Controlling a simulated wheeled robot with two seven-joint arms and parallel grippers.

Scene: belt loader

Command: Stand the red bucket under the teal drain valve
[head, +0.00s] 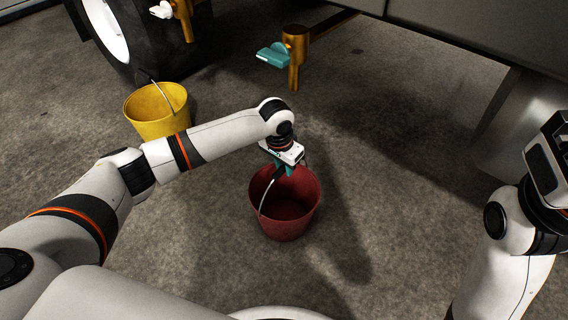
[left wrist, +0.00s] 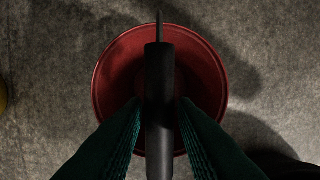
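The red bucket (head: 285,225) stands on the floor near the middle of the head view, its handle upright. The left wrist view looks down into the red bucket (left wrist: 105,75), with the black handle grip (left wrist: 160,85) across the middle. My left gripper (head: 284,170) is above the bucket. In the left wrist view my left gripper (left wrist: 160,115) has one teal finger on each side of the grip, with narrow gaps. The drain valve with the teal lever (head: 272,55) hangs on a brass pipe (head: 295,62) beyond the bucket. My right gripper's fingers are out of view.
A yellow bucket (head: 157,115) stands at the left, near a tyre (head: 140,45). A valve with a white lever (head: 162,10) hangs above it. A grey vehicle body (head: 460,50) spans the top right. The floor under the teal valve looks clear.

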